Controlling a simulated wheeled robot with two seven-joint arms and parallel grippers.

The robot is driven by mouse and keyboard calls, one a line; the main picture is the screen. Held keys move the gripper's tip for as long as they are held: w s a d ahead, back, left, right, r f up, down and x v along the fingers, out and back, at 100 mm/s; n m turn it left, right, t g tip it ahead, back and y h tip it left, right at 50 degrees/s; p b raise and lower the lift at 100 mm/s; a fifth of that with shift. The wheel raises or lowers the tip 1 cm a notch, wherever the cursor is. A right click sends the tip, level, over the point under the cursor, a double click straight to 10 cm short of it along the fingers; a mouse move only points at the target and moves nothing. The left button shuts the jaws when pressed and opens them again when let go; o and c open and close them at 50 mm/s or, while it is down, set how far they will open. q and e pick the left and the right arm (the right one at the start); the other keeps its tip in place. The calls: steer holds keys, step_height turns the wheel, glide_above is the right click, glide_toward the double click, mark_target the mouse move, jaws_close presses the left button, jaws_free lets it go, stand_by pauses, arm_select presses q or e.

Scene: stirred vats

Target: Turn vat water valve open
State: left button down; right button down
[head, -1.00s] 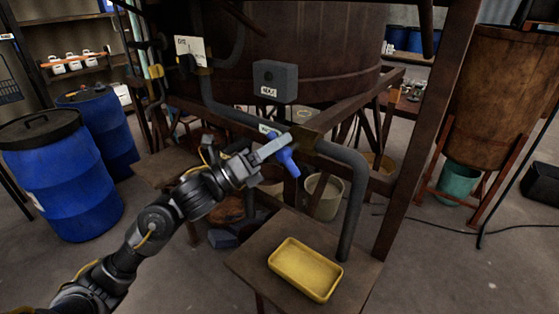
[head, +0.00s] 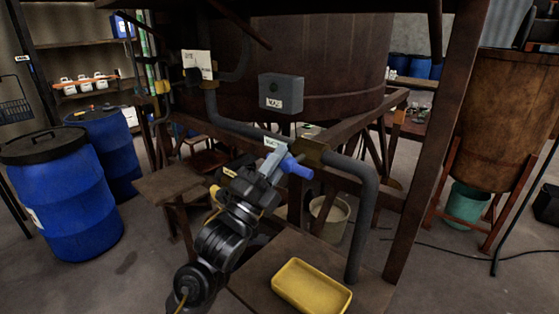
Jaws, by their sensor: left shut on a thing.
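The vat (head: 325,50) is a large brown vessel in a rusty frame at the centre of the head view. A grey pipe (head: 364,205) runs along its front and bends down at the right. The blue valve handle (head: 298,168) sits on this pipe by a brass-coloured fitting (head: 313,151), under a small white label (head: 270,141). My left gripper (head: 277,162) is at the handle, shut on it; the fingers partly hide its left end. The handle points right and slightly down. My right gripper is not in view.
A yellow tray (head: 312,286) lies on a low wooden table (head: 253,270) below the pipe. A grey box (head: 281,93) hangs above the valve. Blue barrels (head: 63,195) stand at the left. A beige bucket (head: 329,218) stands behind the pipe.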

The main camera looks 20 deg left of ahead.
arm_select(q)
steer(key=shift+n+y, duration=0.4)
steer(key=shift+n, duration=0.2)
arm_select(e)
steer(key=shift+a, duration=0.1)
arm_select(q)
steer(key=shift+f, duration=0.1)
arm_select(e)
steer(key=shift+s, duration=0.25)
arm_select(q)
steer(key=c, duration=1.4)
jaws_free()
